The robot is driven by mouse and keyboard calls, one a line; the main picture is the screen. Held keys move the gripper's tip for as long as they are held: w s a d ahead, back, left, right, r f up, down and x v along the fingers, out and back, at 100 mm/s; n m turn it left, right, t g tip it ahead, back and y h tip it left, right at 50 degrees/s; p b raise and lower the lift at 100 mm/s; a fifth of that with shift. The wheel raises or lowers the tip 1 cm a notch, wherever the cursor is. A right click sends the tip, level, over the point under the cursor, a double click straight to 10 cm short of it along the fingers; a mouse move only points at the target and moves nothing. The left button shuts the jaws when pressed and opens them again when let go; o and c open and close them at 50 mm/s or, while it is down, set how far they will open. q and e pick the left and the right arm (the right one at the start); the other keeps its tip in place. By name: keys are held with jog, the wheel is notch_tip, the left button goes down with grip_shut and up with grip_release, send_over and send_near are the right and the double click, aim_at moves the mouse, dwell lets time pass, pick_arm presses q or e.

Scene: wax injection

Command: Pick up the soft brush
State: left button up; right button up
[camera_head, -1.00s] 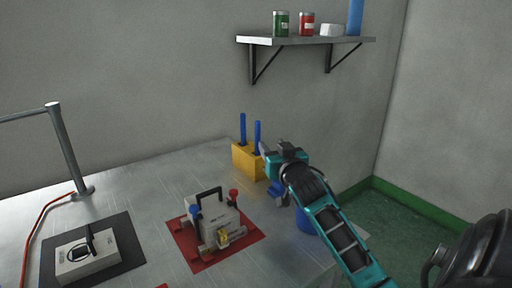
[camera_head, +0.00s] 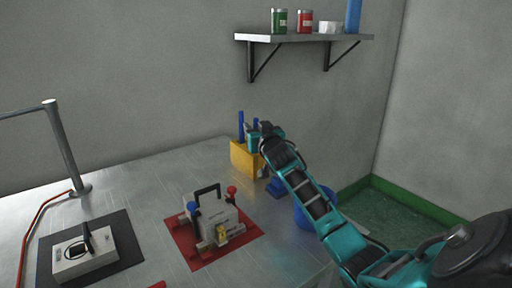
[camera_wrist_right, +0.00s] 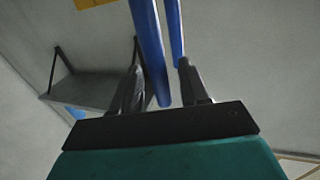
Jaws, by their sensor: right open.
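Two blue handles stand upright in a yellow holder (camera_head: 243,159) on the metal table: the left handle (camera_head: 241,125) and the right handle (camera_head: 256,123), partly covered by my gripper. Their lower ends are hidden, so I cannot tell which is the soft brush. My right gripper (camera_head: 254,137) is at the handles, just above the holder. In the right wrist view its jaws (camera_wrist_right: 161,82) are open; one blue handle (camera_wrist_right: 149,45) runs between the fingers, and the other handle (camera_wrist_right: 174,25) passes close to the right finger. My left gripper is out of view.
A grey machine (camera_head: 212,226) with red and blue knobs stands on a red mat (camera_head: 186,241), in front of the holder. A blue container (camera_head: 303,215) is partly behind my right arm. A wall shelf (camera_head: 305,38) with jars is above. A white device (camera_head: 84,256) lies on a dark mat.

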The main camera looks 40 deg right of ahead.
jog(key=shift+w, duration=0.1)
grip_shut()
dwell(0.4)
